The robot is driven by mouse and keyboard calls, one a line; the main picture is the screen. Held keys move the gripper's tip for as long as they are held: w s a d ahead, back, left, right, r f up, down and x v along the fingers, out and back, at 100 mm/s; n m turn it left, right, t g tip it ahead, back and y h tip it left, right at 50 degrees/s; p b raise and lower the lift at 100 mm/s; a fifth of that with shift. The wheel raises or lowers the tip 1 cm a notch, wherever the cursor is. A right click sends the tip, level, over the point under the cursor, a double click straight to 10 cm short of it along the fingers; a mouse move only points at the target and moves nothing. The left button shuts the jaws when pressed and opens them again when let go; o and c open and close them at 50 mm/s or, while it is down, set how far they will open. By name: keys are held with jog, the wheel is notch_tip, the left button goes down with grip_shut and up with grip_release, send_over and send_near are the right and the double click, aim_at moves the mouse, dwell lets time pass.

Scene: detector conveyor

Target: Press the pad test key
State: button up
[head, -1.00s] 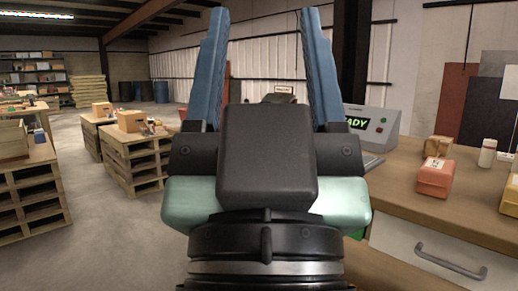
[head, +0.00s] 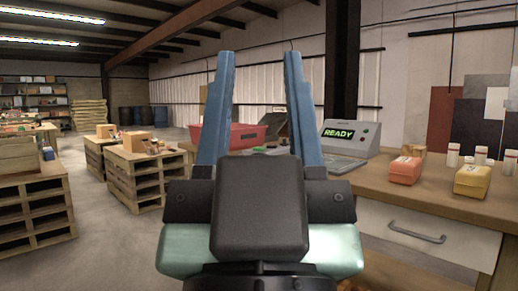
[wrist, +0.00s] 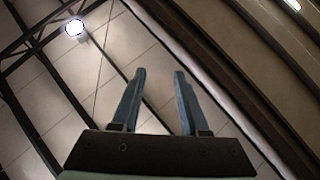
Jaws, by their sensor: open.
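A grey detector unit with a green READY display (head: 339,133) stands on the wooden bench, right of my gripper's fingers. Its flat grey pad (head: 342,163) lies in front of it, partly hidden by the right finger. I cannot make out which key is the pad test key. My gripper (head: 259,60) is raised in front of the head camera, open and empty, fingers pointing up. In the wrist view, my gripper (wrist: 159,75) points at the ceiling with nothing between its fingers.
A red bin (head: 245,135) stands behind the fingers. On the bench (head: 440,195) to the right are an orange package (head: 405,170), a yellow package (head: 472,181) and several white bottles. Pallets with boxes (head: 140,180) stand left, with open floor between.

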grip_shut()
dwell(1.4)
